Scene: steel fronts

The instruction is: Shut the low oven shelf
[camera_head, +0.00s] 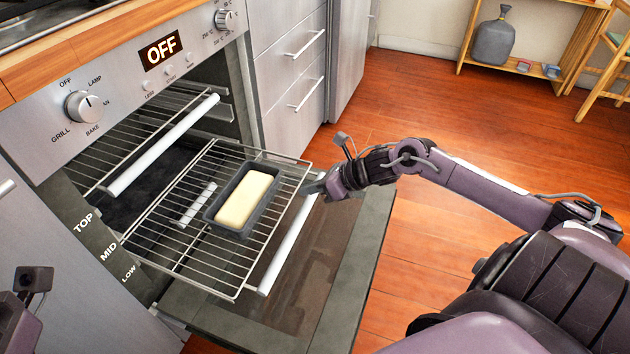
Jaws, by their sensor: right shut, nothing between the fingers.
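The extended oven shelf (150,257) is a wire rack pulled far out over the open oven door, with a white bar handle (283,252) along its front edge. A dark loaf pan (212,222) with a pale yellow block (245,200) in it sits on the rack. My right gripper (312,187) is shut and empty at the far end of the handle. I cannot tell whether it touches the bar. Part of my left arm shows at the bottom left corner; its fingers are out of view.
A higher rack with its own white bar (165,143) sits above, mostly inside the oven. The oven door (350,270) lies folded down beneath the extended rack. Labels TOP, MID and LOW mark the oven's left side. Steel drawers (285,70) stand beyond; wooden floor (440,120) is clear to the right.

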